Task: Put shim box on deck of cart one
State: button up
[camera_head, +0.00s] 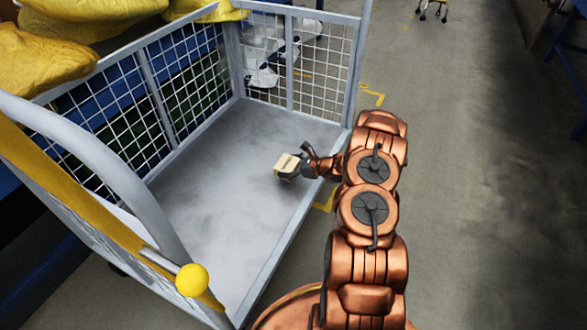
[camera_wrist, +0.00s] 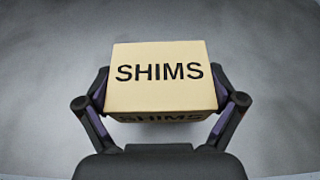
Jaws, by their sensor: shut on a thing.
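The shim box (camera_head: 287,165) is a small tan box. In the wrist view the box (camera_wrist: 160,75) shows the word SHIMS on its top and front, with a finger on each side of it. My gripper (camera_wrist: 160,95) is shut on it. In the head view my gripper (camera_head: 292,168) reaches over the right edge of the cart from the right. The cart has a grey deck (camera_head: 215,215), and the box is over its right part. I cannot tell whether the box touches the deck.
Mesh walls (camera_head: 300,60) stand at the cart's back and left. A grey rail with a yellow knob (camera_head: 192,280) is at the front left. Yellow sacks (camera_head: 45,60) lie beyond the left wall. The deck around the box is clear. Open floor (camera_head: 450,150) lies to the right.

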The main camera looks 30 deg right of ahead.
aim_at(294, 160)
jog(key=shift+w+d+f+b, duration=0.1)
jog(key=shift+w+d, duration=0.2)
jog(key=shift+d, duration=0.35)
jog(key=shift+w+d+f+b, duration=0.15)
jog(key=shift+w+d, duration=0.1)
jog(key=shift+d, duration=0.35)
jog(key=shift+w+d+r+b, duration=0.1)
jog(key=shift+w+d, duration=0.2)
jog(key=shift+d, duration=0.35)
jog(key=shift+f+b, duration=0.7)
jog(key=shift+f, duration=1.05)
jog(key=shift+f, duration=0.25)
jog(key=o, duration=1)
jog(key=shift+o, duration=0.2)
